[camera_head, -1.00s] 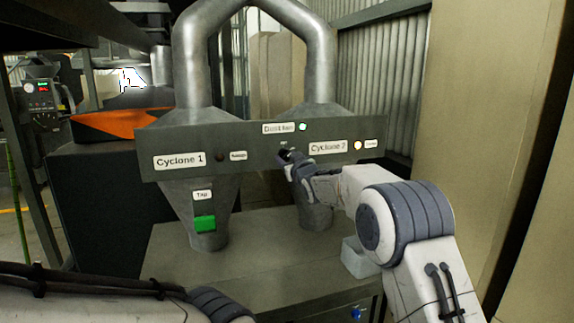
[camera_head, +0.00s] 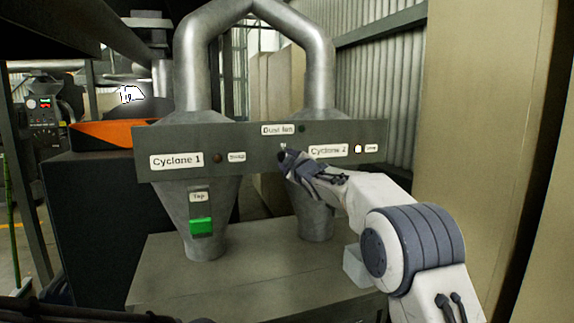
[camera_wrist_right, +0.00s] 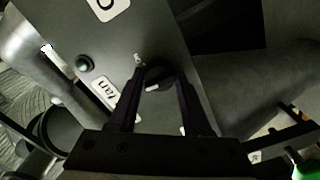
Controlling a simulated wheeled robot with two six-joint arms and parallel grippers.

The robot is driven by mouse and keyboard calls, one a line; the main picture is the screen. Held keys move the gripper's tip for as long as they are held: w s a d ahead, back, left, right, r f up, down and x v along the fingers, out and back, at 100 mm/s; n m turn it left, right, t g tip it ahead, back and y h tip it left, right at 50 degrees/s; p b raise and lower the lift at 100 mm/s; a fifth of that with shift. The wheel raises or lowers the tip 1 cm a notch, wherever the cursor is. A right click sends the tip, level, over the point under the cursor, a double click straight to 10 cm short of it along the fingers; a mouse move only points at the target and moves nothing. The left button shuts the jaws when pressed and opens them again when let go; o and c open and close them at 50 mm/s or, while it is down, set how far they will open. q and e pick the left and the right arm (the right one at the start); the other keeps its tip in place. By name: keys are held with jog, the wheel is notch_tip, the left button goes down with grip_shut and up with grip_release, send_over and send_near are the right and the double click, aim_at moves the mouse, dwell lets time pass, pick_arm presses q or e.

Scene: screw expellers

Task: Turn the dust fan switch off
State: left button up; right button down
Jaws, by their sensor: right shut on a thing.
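The dust fan label (camera_head: 278,129) is on the grey panel (camera_head: 262,143), with a dark, unlit lamp (camera_head: 302,128) to its right. The dust fan switch is a dark round knob (camera_wrist_right: 158,74) below the label. In the head view my right gripper (camera_head: 284,157) covers most of it. In the right wrist view my right gripper (camera_wrist_right: 158,84) has its two fingers on either side of the knob and is shut on it. The lamp (camera_wrist_right: 84,64) looks dark there too. My left gripper is out of view.
The panel also carries the Cyclone 1 label (camera_head: 177,161), a dark lamp (camera_head: 217,158) and the Cyclone 2 label (camera_head: 328,151) with a pale lit lamp (camera_head: 358,149). A green tap handle (camera_head: 201,226) is below left. Metal cyclone pipes (camera_head: 193,70) rise behind.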

jog(key=shift+n, duration=0.4)
jog(key=shift+c, duration=1.8)
grip_release()
jog(key=b+v, duration=0.5)
jog(key=v, duration=0.5)
jog(key=shift+s, duration=0.25)
